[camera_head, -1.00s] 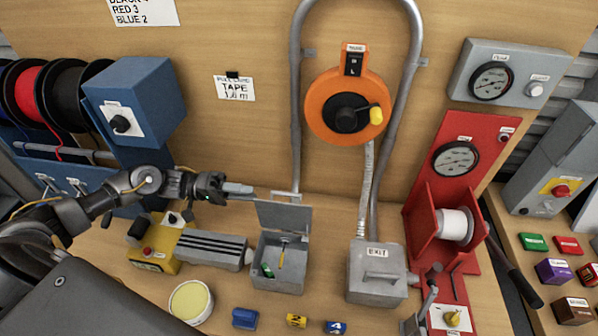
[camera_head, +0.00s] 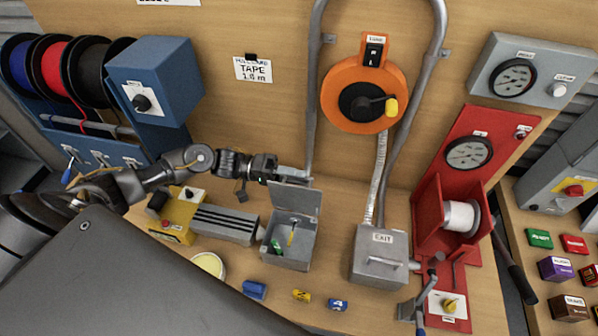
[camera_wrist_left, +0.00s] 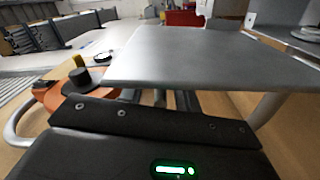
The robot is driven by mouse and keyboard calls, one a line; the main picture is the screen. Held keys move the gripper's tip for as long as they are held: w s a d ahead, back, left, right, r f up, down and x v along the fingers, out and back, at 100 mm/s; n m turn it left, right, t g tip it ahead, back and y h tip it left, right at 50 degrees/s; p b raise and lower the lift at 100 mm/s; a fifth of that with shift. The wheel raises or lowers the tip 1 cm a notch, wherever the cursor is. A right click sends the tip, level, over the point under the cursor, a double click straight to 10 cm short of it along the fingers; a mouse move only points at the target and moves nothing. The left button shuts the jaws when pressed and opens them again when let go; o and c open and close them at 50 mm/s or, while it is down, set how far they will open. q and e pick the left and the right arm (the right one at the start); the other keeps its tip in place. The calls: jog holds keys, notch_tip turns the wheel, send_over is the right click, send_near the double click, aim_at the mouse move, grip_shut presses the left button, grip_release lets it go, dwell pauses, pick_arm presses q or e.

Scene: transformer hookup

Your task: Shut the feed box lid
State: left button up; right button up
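The feed box (camera_head: 288,252) is a small grey metal box on the bench, left of the EXIT box. Its lid (camera_head: 297,200) stands open, raised at the back edge. A green item and a yellow-handled item show inside. In the left wrist view a grey plate (camera_wrist_left: 205,52), seemingly the lid, spans above the partly hidden fingers. My right gripper is not in view.
A ribbed grey block (camera_head: 222,224) and a yellow box (camera_head: 172,232) stand to the left. The grey EXIT box (camera_head: 378,262) stands to the right. A conduit (camera_head: 312,110) rises close behind the lid. Small blue and yellow pieces lie in front.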

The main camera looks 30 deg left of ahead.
pick_arm(q)
jog(key=shift+w+d, duration=0.2)
jog(key=shift+d, duration=0.3)
grip_shut()
